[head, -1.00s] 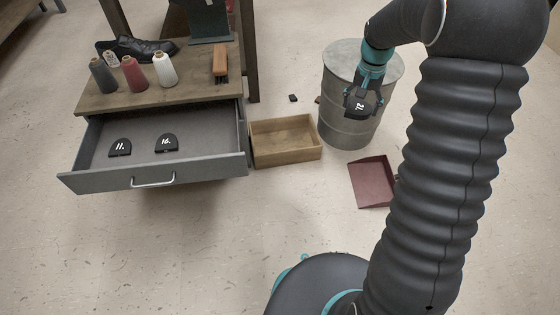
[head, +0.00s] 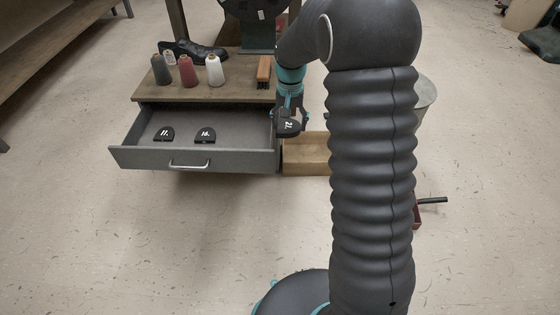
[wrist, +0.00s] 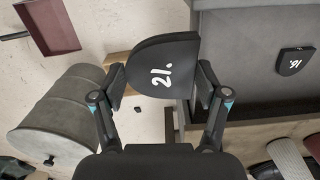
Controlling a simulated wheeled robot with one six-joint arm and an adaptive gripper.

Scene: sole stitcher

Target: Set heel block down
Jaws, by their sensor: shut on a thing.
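My gripper (head: 290,118) is shut on a black heel block (head: 289,128) marked "21.". In the wrist view the block (wrist: 163,62) sits between the two fingers, its number facing the camera. The head view shows it held in the air by the right end of the open grey drawer (head: 140,157), near the wooden box. Two other black heel blocks, marked "11." (head: 164,134) and "16." (head: 205,135), lie in the drawer. The "16." block also shows in the wrist view (wrist: 294,61).
The bench top (head: 235,91) above the drawer holds several thread spools (head: 187,72), a black shoe (head: 195,53) and an orange-brown brush (head: 264,70). A wooden box (head: 305,160) stands right of the drawer. A metal drum (wrist: 65,112) and a dark red dustpan (wrist: 48,25) are farther right.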

